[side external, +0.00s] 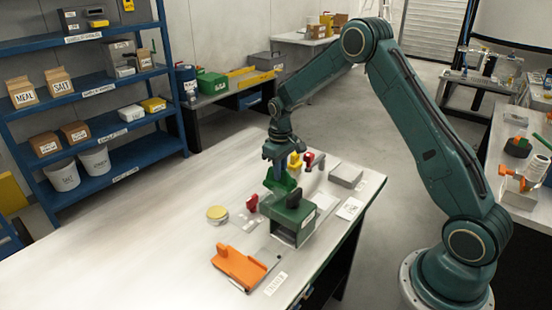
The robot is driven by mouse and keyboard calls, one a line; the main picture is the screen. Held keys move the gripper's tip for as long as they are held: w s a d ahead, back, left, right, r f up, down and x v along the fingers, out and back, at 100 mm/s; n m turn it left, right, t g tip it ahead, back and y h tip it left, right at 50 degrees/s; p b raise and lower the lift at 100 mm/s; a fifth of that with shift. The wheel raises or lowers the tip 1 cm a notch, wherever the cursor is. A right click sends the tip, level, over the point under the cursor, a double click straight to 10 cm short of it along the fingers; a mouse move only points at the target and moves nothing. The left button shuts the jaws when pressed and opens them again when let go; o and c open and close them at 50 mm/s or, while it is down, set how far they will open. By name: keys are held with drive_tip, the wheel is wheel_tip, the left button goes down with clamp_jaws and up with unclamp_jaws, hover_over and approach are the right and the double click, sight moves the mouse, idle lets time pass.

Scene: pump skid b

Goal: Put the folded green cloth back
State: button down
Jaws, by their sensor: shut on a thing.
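My gripper points down and is shut on the cloth, above the work table. A dark green box (290,230) with an opening in its front side stands just below and in front of the cloth. I cannot tell from this view whether the cloth touches the box. The fingertips are small and partly merge with the cloth.
Around the box are red pieces (252,203), a yellow piece (295,161), a round yellow-lidded tin (217,213), a grey block (346,175) and an orange piece (240,266). The left part of the white table (120,240) is clear. A blue shelf (85,90) stands behind.

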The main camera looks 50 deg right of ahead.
drive_tip(key=shift+f, duration=1.5)
drive_tip(key=shift+f, duration=0.1)
drive_tip(key=c, duration=1.4)
unclamp_jaws()
drive_tip(key=shift+o, duration=0.2)
wheel_tip(320, 180, up, 12)
